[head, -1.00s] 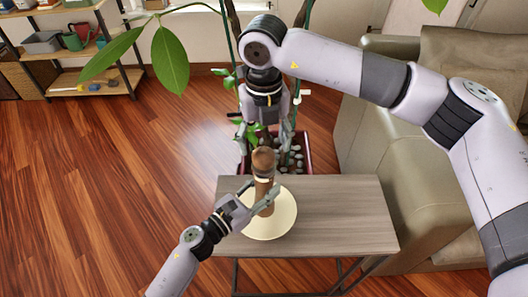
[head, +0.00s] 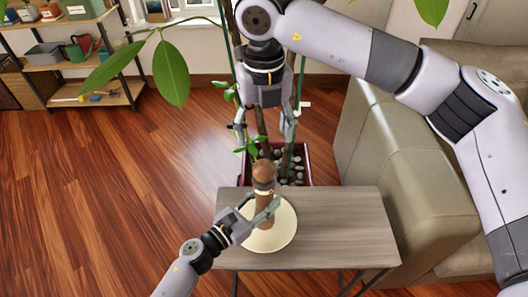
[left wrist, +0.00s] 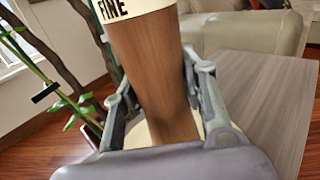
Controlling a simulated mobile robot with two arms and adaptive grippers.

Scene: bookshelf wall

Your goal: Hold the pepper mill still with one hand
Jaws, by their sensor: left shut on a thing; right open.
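The pepper mill (head: 264,178) is brown wood with a pale band and stands upright on a round cream mat (head: 284,235) on the small table. In the left wrist view the mill (left wrist: 152,75) fills the middle, and its pale band carries the letters "FINE". My left gripper (head: 262,216) is shut on the mill's lower body, with a finger on each side. My right gripper (head: 267,132) points down above and behind the mill's top.
The grey wood table (head: 345,230) is bare to the right of the mat. A potted plant (head: 300,165) with stones and stems stands behind the table. A beige sofa (head: 405,170) is close on the right. Shelves (head: 85,70) stand far left.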

